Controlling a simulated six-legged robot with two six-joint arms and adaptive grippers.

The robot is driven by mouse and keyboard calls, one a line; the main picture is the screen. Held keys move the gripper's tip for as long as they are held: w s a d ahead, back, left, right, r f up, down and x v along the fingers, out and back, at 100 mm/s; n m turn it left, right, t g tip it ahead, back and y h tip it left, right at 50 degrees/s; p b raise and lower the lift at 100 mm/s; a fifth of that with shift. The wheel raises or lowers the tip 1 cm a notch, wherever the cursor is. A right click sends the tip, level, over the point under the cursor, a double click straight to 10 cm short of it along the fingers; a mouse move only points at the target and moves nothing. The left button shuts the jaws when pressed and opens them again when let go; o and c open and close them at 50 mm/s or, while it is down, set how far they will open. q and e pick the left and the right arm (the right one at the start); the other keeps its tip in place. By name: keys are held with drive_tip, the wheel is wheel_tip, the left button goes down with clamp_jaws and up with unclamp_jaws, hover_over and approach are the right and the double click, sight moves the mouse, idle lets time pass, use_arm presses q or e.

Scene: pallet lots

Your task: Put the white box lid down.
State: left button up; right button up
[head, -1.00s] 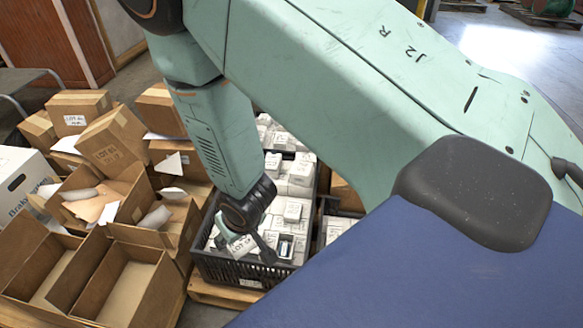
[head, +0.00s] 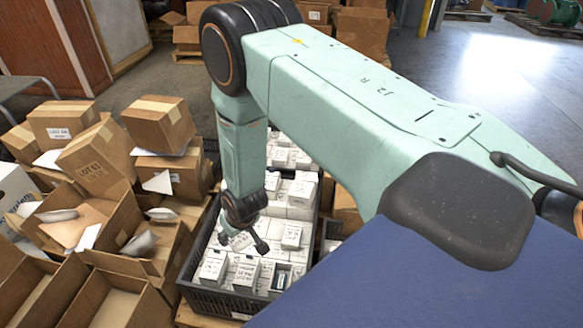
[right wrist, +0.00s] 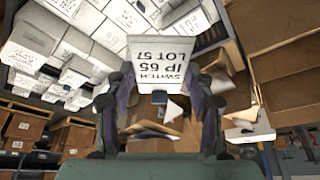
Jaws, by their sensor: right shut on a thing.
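The white box lid (right wrist: 160,55), printed SWITCH IP 65 LOT 57, is between the fingers of my right gripper (right wrist: 160,105) in the right wrist view. In the head view my right gripper (head: 246,240) points down over the black crate (head: 215,293), with the lid (head: 240,241) partly hidden by its fingers. The gripper is shut on the lid. Whether the lid touches the boxes beneath I cannot tell. A white box (head: 281,279) near the crate's front right shows a dark opening. My left gripper is not in view.
The crate is full of white labelled boxes (head: 213,267), with taller stacks (head: 302,192) behind and to the right. Brown cartons (head: 95,160), several open, crowd the left. Clear floor (head: 490,70) shows at the far right.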

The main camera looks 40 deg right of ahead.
drive_tip(key=d+f+b, duration=0.1)
drive_tip(key=d+f, duration=0.5)
drive_tip(key=d, duration=0.3)
drive_tip(key=b, duration=0.2)
hover_over(290, 240)
drive_tip(key=s, duration=0.1)
wheel_tip(290, 240, down, 4)
drive_tip(key=shift+m, duration=0.4)
wheel_tip(290, 240, down, 10)
drive_tip(key=b, duration=0.5)
drive_tip(key=shift+s+a+f, duration=0.1)
drive_tip(key=shift+s+a, duration=0.05)
drive_tip(key=shift+f+b, duration=0.15)
drive_tip(key=shift+b, duration=0.3)
drive_tip(key=o, duration=0.9)
